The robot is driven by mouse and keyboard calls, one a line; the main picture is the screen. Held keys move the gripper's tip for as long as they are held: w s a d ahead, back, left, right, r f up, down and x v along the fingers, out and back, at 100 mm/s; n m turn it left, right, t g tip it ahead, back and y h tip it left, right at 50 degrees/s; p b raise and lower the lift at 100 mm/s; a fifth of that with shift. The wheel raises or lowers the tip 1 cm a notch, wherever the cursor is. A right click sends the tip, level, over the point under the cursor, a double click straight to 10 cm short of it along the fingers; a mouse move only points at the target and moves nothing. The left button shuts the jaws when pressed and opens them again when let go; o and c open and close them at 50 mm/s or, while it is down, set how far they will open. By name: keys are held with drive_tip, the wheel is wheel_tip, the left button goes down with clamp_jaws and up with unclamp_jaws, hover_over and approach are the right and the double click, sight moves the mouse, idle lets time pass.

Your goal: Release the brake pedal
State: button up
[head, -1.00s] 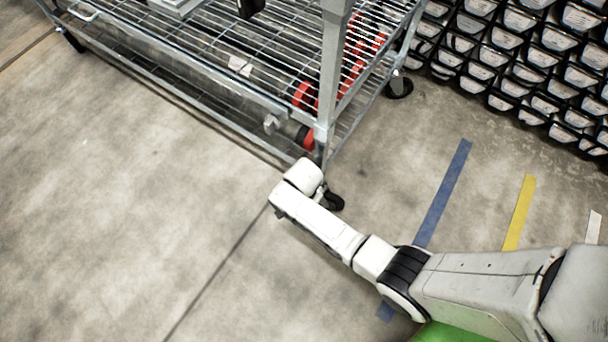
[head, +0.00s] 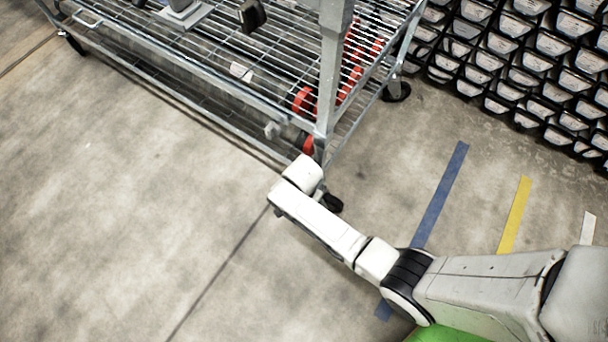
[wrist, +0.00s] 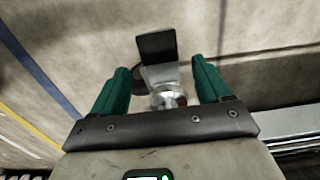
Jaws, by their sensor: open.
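A caster stands under the near corner of the wire cart (head: 322,140); its dark wheel (head: 331,203) shows beside my arm's end in the head view. In the wrist view, a flat black piece on a grey bracket, which looks like the brake pedal (wrist: 157,46), lies just beyond my fingertips. A round shiny metal part (wrist: 166,97) of the caster shows nearer, between the fingers. My gripper (wrist: 164,75) has two green fingers, open and spread on either side of the bracket, with nothing clamped. In the head view the fingers are hidden behind my white wrist. I cannot tell whether the pedal is pressed.
The cart's lower shelf holds red parts (head: 303,100) and clear tubes. Another caster (head: 397,91) stands at the cart's right. Black bins (head: 500,60) fill the top right. Blue (head: 440,195) and yellow (head: 515,215) strips mark the floor. The concrete floor at left is clear.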

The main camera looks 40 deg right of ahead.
wheel_tip(320, 180, up, 7)
drive_tip(key=p, duration=0.2)
drive_tip(key=shift+p, duration=0.4)
drive_tip(key=shift+f, duration=0.15)
drive_tip(key=s+d+r+n+t, duration=0.1)
drive_tip(key=s+d+r+n, duration=0.3)
drive_tip(key=s+r+n, duration=0.4)
drive_tip(key=s+d+r+n, duration=0.3)
drive_tip(key=s+r+n, duration=0.2)
drive_tip(key=s+r, duration=0.4)
wheel_tip(320, 180, up, 30)
drive_tip(key=n+p, duration=0.1)
drive_tip(key=p, duration=2.7)
drive_tip(key=shift+w, duration=0.15)
